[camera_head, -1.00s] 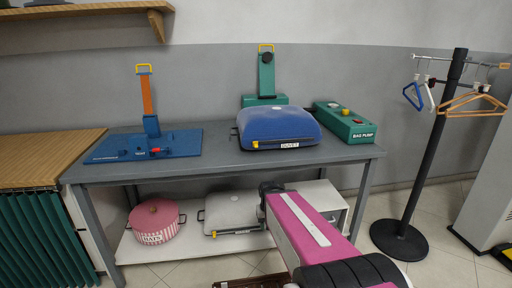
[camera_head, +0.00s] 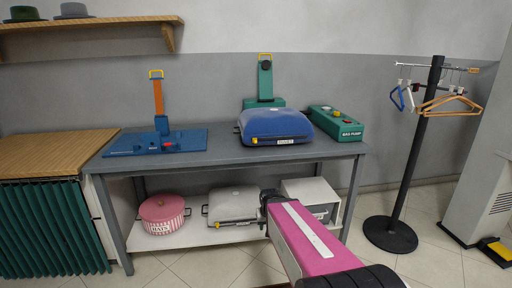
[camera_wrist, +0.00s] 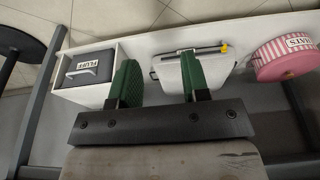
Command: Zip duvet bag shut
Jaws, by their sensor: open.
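The blue duvet bag (camera_head: 274,124) lies on the grey table, in the head view. A label reading DUVET is on its front face, and a yellow zip pull (camera_head: 254,141) shows at the front left corner. I cannot tell how far the zip is closed. The blue bag does not show there.
A grey-white bag (camera_head: 234,203) with a yellow pull, a pink striped hat box (camera_head: 163,214) and a white box (camera_head: 312,192) are on the lower shelf. A green bag pump (camera_head: 336,124), a green press (camera_head: 264,85) and a blue stand (camera_head: 157,140) are on the tabletop (camera_head: 222,150). A hanger rack (camera_head: 405,170) stands right.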

